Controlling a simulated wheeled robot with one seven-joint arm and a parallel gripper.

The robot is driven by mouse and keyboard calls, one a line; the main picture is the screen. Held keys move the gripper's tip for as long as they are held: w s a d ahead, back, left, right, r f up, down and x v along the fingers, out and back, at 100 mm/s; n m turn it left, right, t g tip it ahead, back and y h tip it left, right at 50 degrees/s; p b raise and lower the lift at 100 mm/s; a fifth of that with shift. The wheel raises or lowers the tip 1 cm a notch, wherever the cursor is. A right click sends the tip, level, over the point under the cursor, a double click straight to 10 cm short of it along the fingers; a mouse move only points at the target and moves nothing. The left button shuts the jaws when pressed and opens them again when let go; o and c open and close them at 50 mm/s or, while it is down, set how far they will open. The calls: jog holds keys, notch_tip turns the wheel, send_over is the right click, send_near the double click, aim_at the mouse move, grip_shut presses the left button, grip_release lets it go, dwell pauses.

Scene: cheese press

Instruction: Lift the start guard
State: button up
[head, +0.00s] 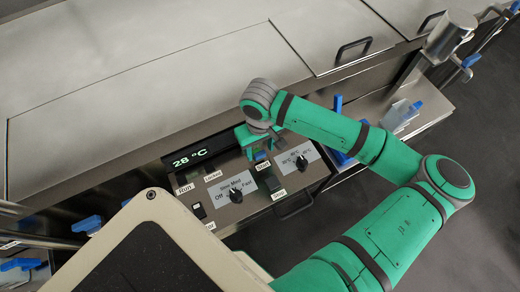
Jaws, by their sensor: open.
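The control panel (222,212) is in the lower middle of the head view, with a lit "28 °C" display (189,159). My gripper (259,158) is open and points down over the panel, just above this block in the picture. A small blue patch shows at its fingertips. The gripper hides part of the panel, and I cannot tell whether it touches anything.
A dark knob (236,195) marked Off, Slow, Med, Fast is left of the block, and a temperature knob (301,163) is right of it. A black switch (199,211) is at the left. A large steel lid (150,95) lies behind.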

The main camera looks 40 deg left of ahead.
jog(key=shift+f, duration=0.7)
jog(key=c, duration=1)
jog(key=shift+c, duration=0.2)
jog(key=shift+a, duration=0.1)
jog(key=shift+w+a+r+g+h, duration=0.1)
jog(key=shift+a+r+g+h, duration=0.25)
jog(key=shift+h, duration=0.35)
jog(key=shift+w+a+r+g+h, duration=0.1)
jog(key=shift+a+r+g+h, duration=0.2)
jog(key=shift+h, duration=0.4)
jog(key=shift+w+a+r+g+h, duration=0.2)
jog(key=shift+a+h, duration=0.1)
jog(key=shift+h, duration=0.25)
jog(key=shift+w+a+r+g+h, duration=0.2)
jog(key=shift+a+h, duration=0.1)
jog(key=shift+h, duration=0.25)
jog(key=shift+w+a+r+g+h, duration=0.2)
jog(key=shift+a+g+h, duration=0.25)
jog(key=shift+h, duration=0.45)
jog(key=shift+w+a+r+g+h, duration=0.1)
jog(key=shift+w+a+g+h, duration=0.1)
jog(key=shift+a+h, duration=0.55)
jog(key=shift+d, duration=0.2)
